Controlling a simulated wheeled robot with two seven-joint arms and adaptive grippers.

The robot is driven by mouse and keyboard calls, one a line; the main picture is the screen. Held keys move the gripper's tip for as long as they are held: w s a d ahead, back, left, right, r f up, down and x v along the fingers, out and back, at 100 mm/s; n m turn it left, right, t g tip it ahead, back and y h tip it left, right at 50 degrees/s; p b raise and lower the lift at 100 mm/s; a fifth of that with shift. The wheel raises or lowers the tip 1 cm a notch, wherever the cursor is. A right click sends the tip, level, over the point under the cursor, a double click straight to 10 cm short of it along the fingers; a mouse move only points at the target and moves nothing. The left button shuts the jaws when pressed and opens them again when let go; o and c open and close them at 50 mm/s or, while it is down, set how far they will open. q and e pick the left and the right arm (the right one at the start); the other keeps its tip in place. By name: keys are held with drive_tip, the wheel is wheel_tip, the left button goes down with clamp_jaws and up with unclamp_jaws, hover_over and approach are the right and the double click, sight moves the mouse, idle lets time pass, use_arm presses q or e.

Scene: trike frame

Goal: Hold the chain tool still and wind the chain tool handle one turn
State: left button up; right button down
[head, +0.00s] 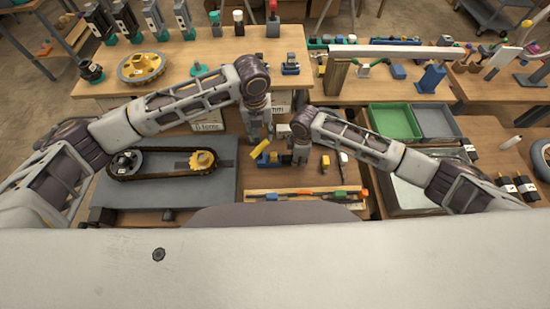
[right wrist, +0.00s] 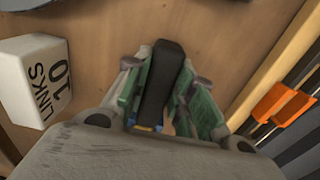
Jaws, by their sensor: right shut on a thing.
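The chain tool (head: 267,157), a small yellow and blue piece, is above the bench between my two grippers in the head view. My left gripper (head: 259,137) points down just behind it; its fingers are small here, and I cannot tell whether they touch it. My right gripper (head: 300,157) is to the right of the tool. In the right wrist view my right gripper (right wrist: 165,95) is shut on a black bar (right wrist: 160,80) between its green pads, which looks like the chain tool handle. Some blue and yellow shows low between the fingers, mostly hidden.
A white block marked 10 LINKS (right wrist: 33,82) lies nearby. A grey plate (head: 215,190) at left carries a chain loop (head: 150,176) around a yellow sprocket (head: 202,160). A tool tray (head: 300,194) lies in front. A green bin (head: 393,122) stands at right.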

sight(260, 147)
use_arm(q)
drive_tip(key=n, duration=0.7)
drive_tip(key=shift+s+r, duration=0.15)
drive_tip(key=shift+r, duration=0.1)
drive_tip(key=n, duration=0.7)
drive_tip(key=shift+s+a, duration=0.15)
drive_tip(key=shift+s, duration=0.05)
drive_tip(key=n, duration=0.7)
drive_tip(key=shift+s+a, duration=0.1)
drive_tip(key=shift+a, duration=0.05)
drive_tip(key=n, duration=0.6)
drive_tip(key=shift+n, duration=0.3)
drive_tip(key=shift+f, duration=0.15)
drive_tip(key=shift+f, duration=4.7)
